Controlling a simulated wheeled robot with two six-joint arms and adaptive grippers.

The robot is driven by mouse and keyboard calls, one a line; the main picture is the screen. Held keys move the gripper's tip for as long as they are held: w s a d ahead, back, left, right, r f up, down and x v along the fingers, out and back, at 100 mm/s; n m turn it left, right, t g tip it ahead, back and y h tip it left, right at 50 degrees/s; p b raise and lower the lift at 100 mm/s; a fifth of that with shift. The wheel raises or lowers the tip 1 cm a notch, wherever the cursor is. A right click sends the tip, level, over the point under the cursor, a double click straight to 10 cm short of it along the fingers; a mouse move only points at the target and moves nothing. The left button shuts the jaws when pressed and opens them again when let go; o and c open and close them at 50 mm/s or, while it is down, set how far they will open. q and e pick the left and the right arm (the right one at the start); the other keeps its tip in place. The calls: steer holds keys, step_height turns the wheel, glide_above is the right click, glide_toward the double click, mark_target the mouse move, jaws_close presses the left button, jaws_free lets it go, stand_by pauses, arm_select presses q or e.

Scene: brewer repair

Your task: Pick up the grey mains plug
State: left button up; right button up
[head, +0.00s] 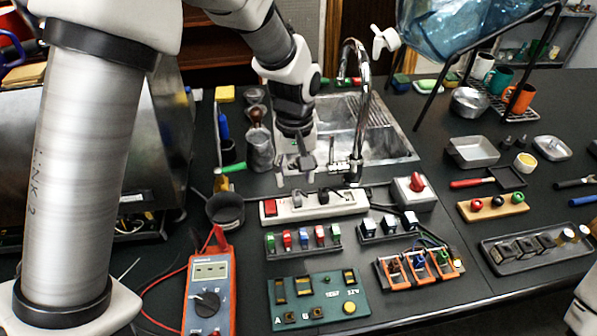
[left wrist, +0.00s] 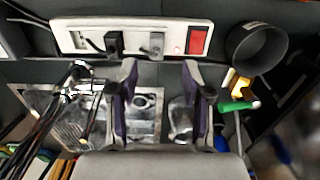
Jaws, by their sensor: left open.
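The grey mains plug (head: 297,198) sits in the white power strip (head: 338,207), between the red switch and a black plug (head: 322,196). In the left wrist view the grey plug (left wrist: 156,45) shows between the red switch (left wrist: 198,40) and the black plug (left wrist: 114,43). My left gripper (head: 296,172) is open and empty, just above and behind the strip. In the left wrist view its two fingers (left wrist: 160,78) stand apart, with the grey plug beyond the gap between their tips, not touching. My right gripper is not in view.
A metal sink with a tall tap (head: 358,110) stands behind the strip, close to my left gripper. A dark round cup (head: 226,209) is left of the strip.

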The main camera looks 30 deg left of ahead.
mark_target(297, 195)
arm_select(q)
steer(key=shift+w+a+f, duration=0.25)
steer(key=shift+w+f, duration=0.15)
steer(key=shift+w, duration=0.1)
steer(key=f, duration=0.1)
steer(key=s+f+p, duration=0.1)
steer(key=d+f+p, duration=0.1)
steer(key=shift+s+d+f, duration=0.1)
steer(key=shift+s+f, duration=0.05)
steer(key=shift+f, duration=0.15)
steer(key=f, duration=0.2)
steer(key=w+f, duration=0.1)
steer(key=shift+w+a, duration=0.1)
steer(key=shift+a, duration=0.25)
steer(key=shift+r, duration=0.1)
steer(key=shift+s+d+r, duration=0.15)
steer(key=shift+s, duration=0.2)
steer(key=c, duration=0.5)
jaws_close()
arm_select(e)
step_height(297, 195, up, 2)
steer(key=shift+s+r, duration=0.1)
